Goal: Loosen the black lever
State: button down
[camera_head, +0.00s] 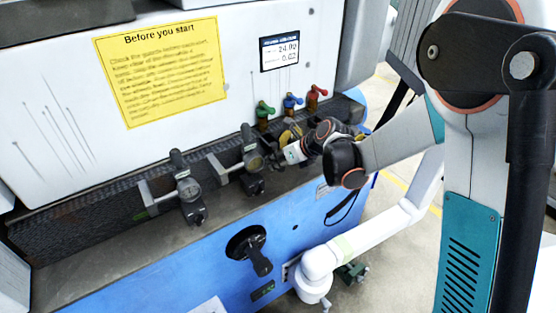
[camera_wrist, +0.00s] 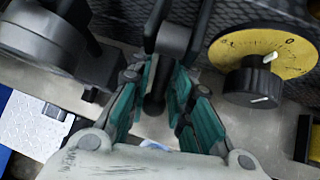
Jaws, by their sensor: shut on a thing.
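The black lever (camera_wrist: 155,98) shows in the wrist view as a dark shaft with a rounded end, below a dark grey block (camera_wrist: 172,38). My gripper (camera_wrist: 163,75) has its teal-padded fingers on both sides of the lever and is shut on it. In the head view my gripper (camera_head: 283,153) is at the machine's ledge, right of the two gauges. The lever is largely hidden there by my gripper and wrist, and its exact angle cannot be told.
A yellow dial (camera_wrist: 294,50) with a black knob (camera_wrist: 252,80) stands close right of my fingers. A dark round gauge body (camera_wrist: 40,42) is at left. Green (camera_head: 264,109), blue (camera_head: 292,101) and red (camera_head: 315,93) levers stand behind. A black crank (camera_head: 250,247) is on the blue front.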

jog(key=shift+s+r+g+p, duration=0.1)
jog(key=shift+r+g+p, duration=0.3)
jog(key=shift+p, duration=0.3)
jog(key=shift+s+d+r+g+h+p, duration=0.1)
jog(key=shift+s+d+g+h+p, duration=0.05)
jog(key=shift+g+h+p, duration=0.45)
jog(key=shift+d, duration=0.1)
jog(key=shift+s, duration=0.1)
jog(key=c, duration=1.6)
grip_release()
jog(key=shift+c, duration=0.2)
jog(key=v, duration=1.1)
jog(key=shift+r, duration=0.5)
